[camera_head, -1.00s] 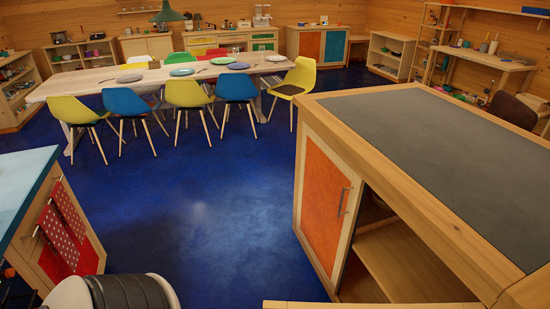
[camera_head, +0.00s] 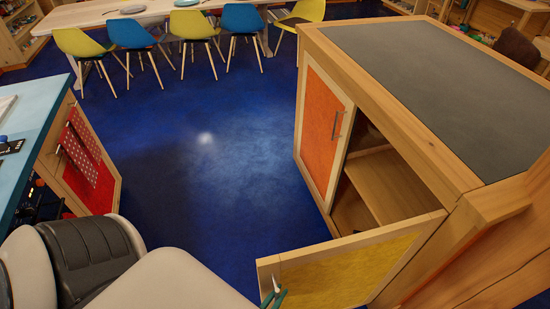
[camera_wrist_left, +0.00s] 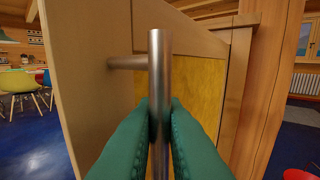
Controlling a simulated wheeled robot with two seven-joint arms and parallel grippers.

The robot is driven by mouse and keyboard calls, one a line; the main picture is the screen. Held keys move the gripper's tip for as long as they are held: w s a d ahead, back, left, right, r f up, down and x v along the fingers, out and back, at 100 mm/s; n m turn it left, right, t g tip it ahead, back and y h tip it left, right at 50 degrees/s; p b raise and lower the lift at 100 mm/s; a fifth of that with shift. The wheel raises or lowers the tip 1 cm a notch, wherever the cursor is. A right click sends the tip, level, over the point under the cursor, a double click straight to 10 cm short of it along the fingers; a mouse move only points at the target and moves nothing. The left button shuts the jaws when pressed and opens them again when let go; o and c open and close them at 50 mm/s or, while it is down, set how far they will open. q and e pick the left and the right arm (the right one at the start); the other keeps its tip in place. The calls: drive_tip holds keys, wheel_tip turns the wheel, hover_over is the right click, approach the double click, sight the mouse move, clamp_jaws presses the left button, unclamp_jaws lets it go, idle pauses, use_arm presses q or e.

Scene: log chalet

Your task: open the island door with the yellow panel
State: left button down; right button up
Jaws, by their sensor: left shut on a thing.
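The island (camera_head: 425,165) stands at the right with a grey top and a wooden frame. Its door with the yellow panel (camera_head: 345,276) stands swung out from the front, and the compartment behind it is open to view. My left gripper (camera_head: 273,292) is at the door's free end, at the bottom of the head view. In the left wrist view its green fingers (camera_wrist_left: 160,125) are shut on the metal bar handle (camera_wrist_left: 160,75), with the yellow panel (camera_wrist_left: 190,90) behind it. My right gripper is not in view.
The island's orange-panelled door (camera_head: 323,125) is shut, left of the open compartment. A blue-topped counter (camera_head: 32,125) with red cloths stands at the left. Blue floor (camera_head: 210,170) lies clear between them. Chairs and a long table (camera_head: 130,12) are at the back.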

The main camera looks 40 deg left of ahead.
use_arm(q)
drive_tip(key=c, duration=1.6)
unclamp_jaws()
drive_tip(key=shift+w, duration=0.1)
drive_tip(key=shift+o, duration=0.3)
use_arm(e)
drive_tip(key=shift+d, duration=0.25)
